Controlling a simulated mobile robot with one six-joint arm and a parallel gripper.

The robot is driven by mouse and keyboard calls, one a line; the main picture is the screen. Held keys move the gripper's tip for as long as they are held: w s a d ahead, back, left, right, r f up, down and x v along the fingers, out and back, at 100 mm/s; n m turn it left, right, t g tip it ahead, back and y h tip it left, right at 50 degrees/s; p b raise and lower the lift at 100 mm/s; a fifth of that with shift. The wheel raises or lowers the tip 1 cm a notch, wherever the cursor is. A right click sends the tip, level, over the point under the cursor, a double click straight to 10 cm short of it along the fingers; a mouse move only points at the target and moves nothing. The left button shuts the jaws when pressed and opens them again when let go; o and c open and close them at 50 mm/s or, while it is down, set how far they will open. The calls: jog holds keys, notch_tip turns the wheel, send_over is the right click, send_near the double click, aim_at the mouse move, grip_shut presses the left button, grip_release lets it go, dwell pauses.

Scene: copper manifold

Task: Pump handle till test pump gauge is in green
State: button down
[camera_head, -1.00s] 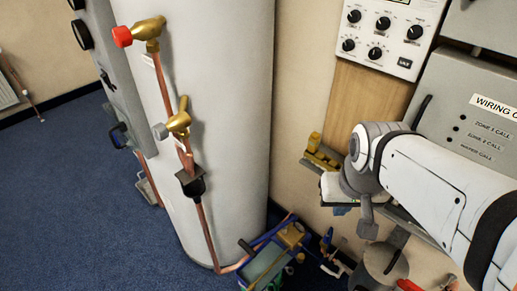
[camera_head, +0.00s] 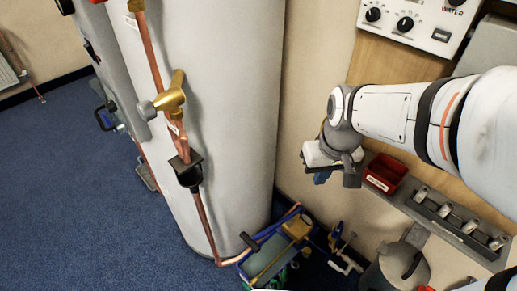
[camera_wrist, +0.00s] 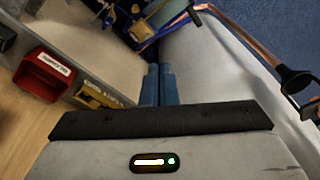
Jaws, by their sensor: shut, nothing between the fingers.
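The test pump (camera_head: 268,262), a blue frame around a green tank with a brass-coloured part, stands on the floor at the foot of the white cylinder in the head view. Its handle (camera_head: 249,242), with a black grip, points left and up. The pump also shows at the top of the wrist view (camera_wrist: 165,14), partly cut off. I cannot make out the gauge or its reading. My gripper (camera_head: 320,179) is above and to the right of the pump, apart from it. Its blue fingers (camera_wrist: 158,85) are together and empty in the wrist view.
A copper pipe (camera_head: 205,222) runs down the white cylinder (camera_head: 235,90) to the pump. A red bin (camera_head: 385,173) and a rail of fittings (camera_head: 455,220) are on the right wall. A grey container (camera_head: 393,268) stands below. Blue carpet (camera_head: 75,200) at left is clear.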

jog(key=w+a+f+n+g+b, duration=0.1)
jog(key=w+a+f+n+b, duration=0.2)
jog(key=f, duration=0.6)
jog(key=w+a+f+n+g+b, duration=0.1)
jog(key=w+a+f+b, duration=0.2)
jog(key=a+f+b, duration=0.35)
jog(key=n+g+b, duration=0.1)
jog(key=n+b, duration=0.2)
jog(key=b, duration=0.2)
send_over(250, 240)
jog(key=w+d, duration=0.2)
jog(key=w, duration=0.1)
notch_tip(250, 240, down, 17)
jog(key=shift+s+d+f+y, duration=0.15)
jog(key=shift+f+y, duration=0.05)
jog(key=shift+y, duration=0.1)
jog(key=f+b, duration=0.1)
jog(key=f, duration=0.3)
jog(key=s+a+f+b, duration=0.1)
jog(key=f+b, duration=0.1)
jog(key=f, duration=0.3)
jog(key=s+f+b, duration=0.1)
jog(key=f+b, duration=0.1)
jog(key=f, duration=0.2)
jog(key=shift+a+f, duration=0.35)
jog(key=shift+f, duration=0.05)
jog(key=shift+s+a, duration=0.1)
